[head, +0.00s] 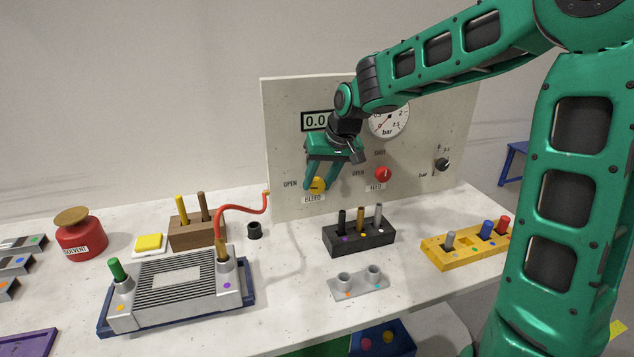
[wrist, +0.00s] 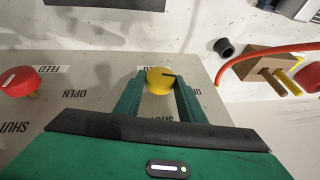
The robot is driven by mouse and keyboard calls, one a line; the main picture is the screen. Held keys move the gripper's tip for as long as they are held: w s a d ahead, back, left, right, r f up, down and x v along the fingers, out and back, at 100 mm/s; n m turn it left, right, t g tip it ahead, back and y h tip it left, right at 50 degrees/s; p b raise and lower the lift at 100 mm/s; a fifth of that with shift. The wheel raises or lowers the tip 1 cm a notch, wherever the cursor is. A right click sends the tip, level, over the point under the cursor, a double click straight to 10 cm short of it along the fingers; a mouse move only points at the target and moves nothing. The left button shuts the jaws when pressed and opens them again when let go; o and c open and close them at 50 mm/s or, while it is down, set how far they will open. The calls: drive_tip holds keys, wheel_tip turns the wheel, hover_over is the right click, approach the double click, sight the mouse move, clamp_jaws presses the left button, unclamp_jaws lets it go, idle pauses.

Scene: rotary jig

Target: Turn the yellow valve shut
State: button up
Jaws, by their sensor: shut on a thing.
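The yellow valve (head: 317,185) is a round knob low on the left of the upright panel, above a BLEED label. It also shows in the wrist view (wrist: 158,82), with a dark line on its face toward one side. My green gripper (head: 315,177) is at the valve, with one finger on each side of the knob. In the wrist view my gripper (wrist: 158,92) is shut on it. An OPEN label (head: 290,184) is left of the knob in the head view. The fingers hide part of the knob's sides.
A red FEED valve (head: 383,174) is right of the yellow one on the panel (head: 430,130). A display (head: 314,121) and a gauge (head: 389,120) are above. A black block with pegs (head: 358,240) stands below on the table.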

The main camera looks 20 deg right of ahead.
drive_tip(key=y, duration=0.2)
drive_tip(key=d+m+y, duration=0.1)
drive_tip(key=y, duration=0.1)
drive_tip(key=shift+f, duration=0.15)
drive_tip(key=y, duration=0.3)
drive_tip(key=shift+d+f+m+y, duration=0.25)
drive_tip(key=shift+d+m+y, duration=0.05)
drive_tip(key=shift+m, duration=0.1)
drive_tip(key=shift+d+f+m+t+y, duration=0.1)
drive_tip(key=shift+f+m+t+y, duration=0.25)
drive_tip(key=shift+y, duration=0.8)
drive_tip(key=shift+d+f+m+t+y, duration=0.15)
drive_tip(key=shift+m+t+y, duration=0.3)
drive_tip(key=shift+y, duration=0.65)
drive_tip(key=shift+f+m+t+y, duration=0.3)
drive_tip(key=shift+m+t+y, duration=0.1)
drive_tip(key=shift+y, duration=0.75)
drive_tip(key=o, duration=1)
drive_tip(key=shift+a+r, duration=0.1)
